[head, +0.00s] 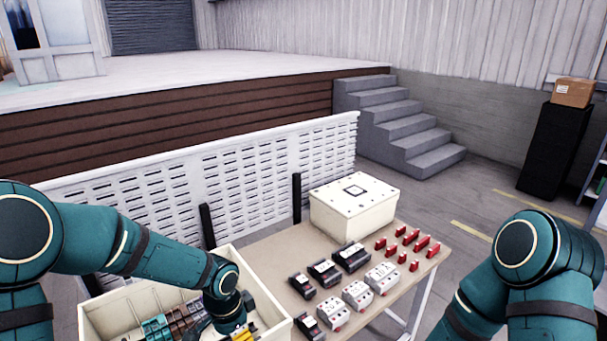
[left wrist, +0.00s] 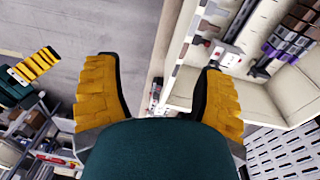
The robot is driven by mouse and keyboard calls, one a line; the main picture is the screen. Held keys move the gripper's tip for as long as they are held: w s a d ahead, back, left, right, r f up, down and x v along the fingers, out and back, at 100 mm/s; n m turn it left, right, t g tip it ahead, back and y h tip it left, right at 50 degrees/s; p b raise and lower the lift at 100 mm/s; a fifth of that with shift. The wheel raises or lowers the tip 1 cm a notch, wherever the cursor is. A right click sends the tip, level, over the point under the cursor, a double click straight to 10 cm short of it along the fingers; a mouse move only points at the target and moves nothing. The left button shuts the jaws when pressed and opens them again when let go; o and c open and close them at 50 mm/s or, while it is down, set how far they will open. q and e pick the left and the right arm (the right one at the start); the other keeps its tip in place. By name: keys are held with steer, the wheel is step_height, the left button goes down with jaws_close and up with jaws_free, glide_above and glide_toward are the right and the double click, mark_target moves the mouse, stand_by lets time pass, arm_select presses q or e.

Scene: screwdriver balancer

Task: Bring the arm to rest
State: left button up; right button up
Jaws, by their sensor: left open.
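My left arm comes in from the left in the head view. Its gripper (head: 240,334) is at the bottom edge, over or in front of the right part of a cream bin (head: 262,292); I cannot tell how high. In the left wrist view the left gripper (left wrist: 160,62) has its two yellow fingers spread wide with nothing between them. The bin (left wrist: 262,98) is at its right there. My right arm is at the right of the head view, its gripper out of that frame. A yellow-fingered gripper (left wrist: 36,66), seemingly my right one, shows at the left wrist view's left; its opening is unclear.
A brown table (head: 285,253) holds a cream enclosure (head: 352,205), black and white modules (head: 358,294) and several red parts (head: 410,236). The bin holds coloured parts. A white slotted panel (head: 240,170) stands behind. Clear floor lies between table and grey steps (head: 405,130).

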arm_select(q)
steer(key=s+d+f+n+t+h, duration=0.2)
steer(key=s+d+f+n+h, duration=0.1)
steer(key=s+f+n, duration=1)
step_height(320, 180, down, 13)
steer(key=w+d+m+b, duration=0.1)
steer(key=w+b, duration=0.1)
steer(key=b, duration=0.9)
steer(key=shift+f, duration=0.15)
arm_select(e)
step_height(320, 180, down, 13)
steer(key=shift+w+a+r, duration=0.15)
steer(key=shift+w+a, duration=0.1)
steer(key=shift+a, duration=0.15)
arm_select(q)
steer(key=shift+w, duration=0.1)
